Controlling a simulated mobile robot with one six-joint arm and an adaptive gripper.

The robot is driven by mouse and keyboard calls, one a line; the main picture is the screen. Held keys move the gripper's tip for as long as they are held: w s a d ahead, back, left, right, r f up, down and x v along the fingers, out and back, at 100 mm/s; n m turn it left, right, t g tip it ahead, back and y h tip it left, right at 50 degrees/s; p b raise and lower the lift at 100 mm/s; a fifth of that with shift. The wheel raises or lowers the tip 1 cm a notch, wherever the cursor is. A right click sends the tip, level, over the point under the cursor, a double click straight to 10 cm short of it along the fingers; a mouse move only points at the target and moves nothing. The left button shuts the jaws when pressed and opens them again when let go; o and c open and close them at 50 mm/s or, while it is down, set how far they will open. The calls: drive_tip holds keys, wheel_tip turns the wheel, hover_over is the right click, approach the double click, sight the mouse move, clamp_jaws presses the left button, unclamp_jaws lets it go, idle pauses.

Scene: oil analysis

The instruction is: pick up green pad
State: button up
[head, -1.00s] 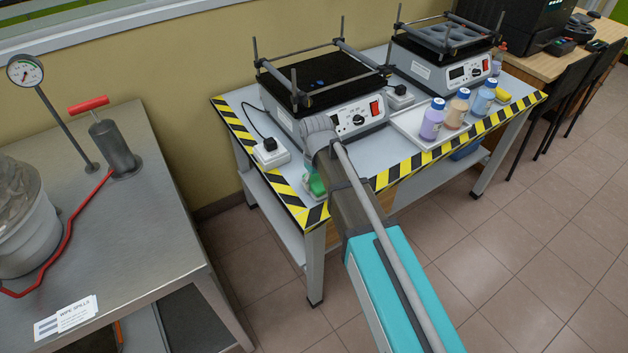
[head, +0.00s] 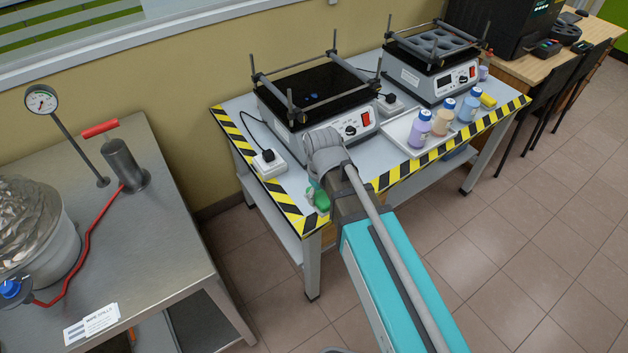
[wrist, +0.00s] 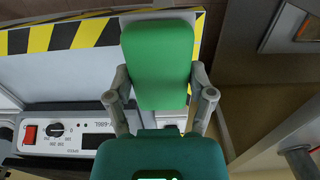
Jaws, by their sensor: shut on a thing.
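The green pad (wrist: 157,62) shows large in the wrist view, a rounded green block between the two fingers. My gripper (wrist: 160,88) is shut on it, with a grey finger on either side. In the head view the green pad (head: 319,199) shows at the left front corner of the striped table, partly hidden by my arm. My gripper's fingers are mostly hidden there behind my wrist. I cannot tell from these views whether the pad is clear of the tabletop.
A shaker with a black platform (head: 318,92) stands behind my arm. A white tray (head: 405,134) with several bottles stands to the right. A power socket block (head: 268,163) and cable lie to the left. A steel table (head: 150,235) stands at the left.

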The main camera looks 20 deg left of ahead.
sight(327, 207)
drive_tip(key=shift+s+d+r+p, duration=0.2)
drive_tip(key=shift+s+d+r, duration=0.15)
drive_tip(key=shift+s, duration=0.25)
drive_tip(key=shift+s+d+r+p, duration=0.3)
drive_tip(key=shift+s+d, duration=0.1)
drive_tip(key=shift+s, duration=0.25)
drive_tip(key=shift+s+d+r+p, duration=0.15)
drive_tip(key=shift+s+d+r, duration=0.2)
drive_tip(key=shift+s, duration=0.25)
drive_tip(key=o, duration=0.6)
drive_tip(key=shift+c, duration=0.2)
drive_tip(key=c, duration=0.4)
drive_tip(key=shift+d, duration=0.1)
